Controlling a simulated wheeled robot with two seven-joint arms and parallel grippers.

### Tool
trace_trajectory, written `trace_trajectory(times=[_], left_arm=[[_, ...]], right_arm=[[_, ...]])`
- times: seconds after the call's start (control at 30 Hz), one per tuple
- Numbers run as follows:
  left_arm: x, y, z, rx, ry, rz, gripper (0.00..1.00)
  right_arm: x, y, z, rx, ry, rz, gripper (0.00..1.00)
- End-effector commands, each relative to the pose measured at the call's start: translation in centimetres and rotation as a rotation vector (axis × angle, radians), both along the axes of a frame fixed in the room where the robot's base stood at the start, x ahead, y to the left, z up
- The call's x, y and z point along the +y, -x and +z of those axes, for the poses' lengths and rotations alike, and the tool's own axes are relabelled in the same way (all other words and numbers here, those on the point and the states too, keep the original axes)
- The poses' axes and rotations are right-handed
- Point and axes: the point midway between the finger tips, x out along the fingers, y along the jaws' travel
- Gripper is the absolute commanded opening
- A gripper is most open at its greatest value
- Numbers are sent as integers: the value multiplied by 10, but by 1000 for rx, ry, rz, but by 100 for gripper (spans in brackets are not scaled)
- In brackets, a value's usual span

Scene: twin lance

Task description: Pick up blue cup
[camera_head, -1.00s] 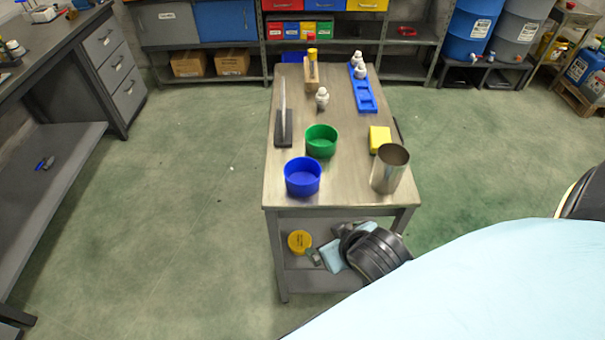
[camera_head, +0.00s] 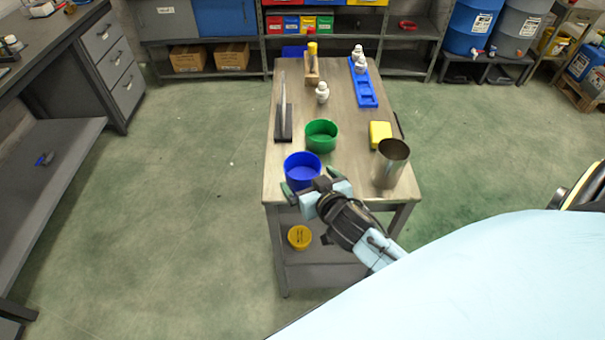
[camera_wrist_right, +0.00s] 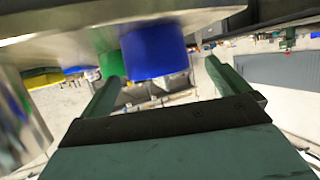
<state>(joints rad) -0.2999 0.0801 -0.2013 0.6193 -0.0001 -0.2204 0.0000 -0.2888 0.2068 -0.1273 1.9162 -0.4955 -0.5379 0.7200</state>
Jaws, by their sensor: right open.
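The blue cup (camera_head: 302,170) stands upright near the front left corner of the table, open side up. It also shows in the right wrist view (camera_wrist_right: 155,50), just ahead of the fingers. My right gripper (camera_head: 302,192) is at the table's front edge, in front of the cup. Its two green fingers (camera_wrist_right: 165,85) are spread apart, with nothing held between them. In the head view the gripper hides the lower front of the cup. I cannot tell whether a finger touches it. My left gripper is not in view.
A green cup (camera_head: 321,136) stands just behind the blue one. A metal cylinder (camera_head: 391,165) and a yellow block (camera_head: 380,134) stand to the right. A plate in a dark stand (camera_head: 283,120) is at the left. A yellow container (camera_head: 299,237) sits on the lower shelf.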

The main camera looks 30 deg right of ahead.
Motion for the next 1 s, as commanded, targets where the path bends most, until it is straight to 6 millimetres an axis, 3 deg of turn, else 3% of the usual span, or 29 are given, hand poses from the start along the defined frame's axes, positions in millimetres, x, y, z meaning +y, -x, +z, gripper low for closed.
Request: trace_trajectory(times=[0.23,0.53,0.83,1.0], left_arm=[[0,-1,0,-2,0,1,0],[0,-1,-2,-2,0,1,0],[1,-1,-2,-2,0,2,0],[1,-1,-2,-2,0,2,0]], right_arm=[[-4,-17,-6,-1,3,1,100],[-15,-54,-19,0,1,0,100],[-15,-58,-21,1,0,0,100],[-15,-58,-21,1,0,0,79]])
